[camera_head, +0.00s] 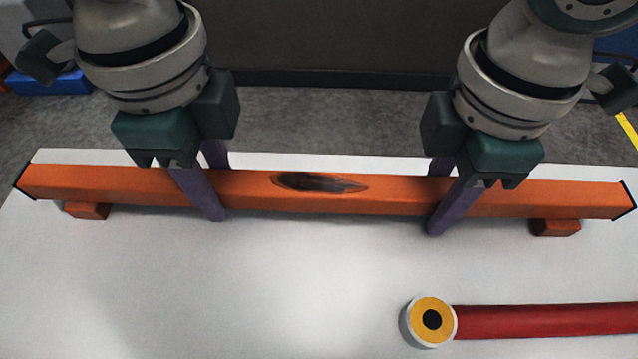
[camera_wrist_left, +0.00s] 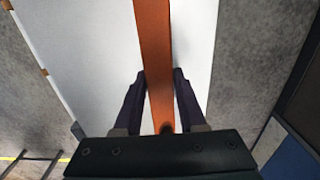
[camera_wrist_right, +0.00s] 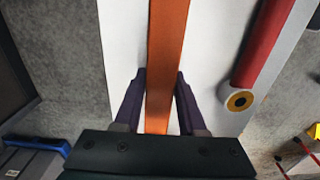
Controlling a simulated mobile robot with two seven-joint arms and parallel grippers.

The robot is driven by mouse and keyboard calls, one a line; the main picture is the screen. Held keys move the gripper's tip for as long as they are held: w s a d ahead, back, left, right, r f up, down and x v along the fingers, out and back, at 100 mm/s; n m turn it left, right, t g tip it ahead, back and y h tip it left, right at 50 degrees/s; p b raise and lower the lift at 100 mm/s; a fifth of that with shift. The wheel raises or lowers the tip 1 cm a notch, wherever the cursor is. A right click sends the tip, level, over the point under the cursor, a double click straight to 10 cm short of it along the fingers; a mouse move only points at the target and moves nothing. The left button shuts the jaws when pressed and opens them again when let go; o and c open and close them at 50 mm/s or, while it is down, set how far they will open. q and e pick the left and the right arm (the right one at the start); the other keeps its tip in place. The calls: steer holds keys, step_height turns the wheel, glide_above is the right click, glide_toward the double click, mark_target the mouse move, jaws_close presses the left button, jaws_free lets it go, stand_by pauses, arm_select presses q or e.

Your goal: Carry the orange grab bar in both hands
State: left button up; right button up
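The orange grab bar (camera_head: 400,190) is a long square beam with dark ends and a dark oval patch near its middle. It lies level across the white table, over two small orange blocks; I see no clear gap above them. My left gripper (camera_head: 214,190) straddles the bar left of the patch, its purple fingers closed against both sides. The bar also runs between these fingers in the left wrist view (camera_wrist_left: 157,60). My right gripper (camera_head: 436,205) straddles it right of the patch in the same way, and the right wrist view (camera_wrist_right: 164,60) shows both fingers against it.
The white table (camera_head: 200,290) is clear at front left. A red cylinder (camera_head: 550,320) with a yellow and black end lies at front right. The orange blocks stand under the bar's left (camera_head: 87,212) and right (camera_head: 556,228) ends. Grey floor lies beyond the table.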

arm_select(q)
jaws_close()
arm_select(e)
jaws_close()
stand_by(0.7)
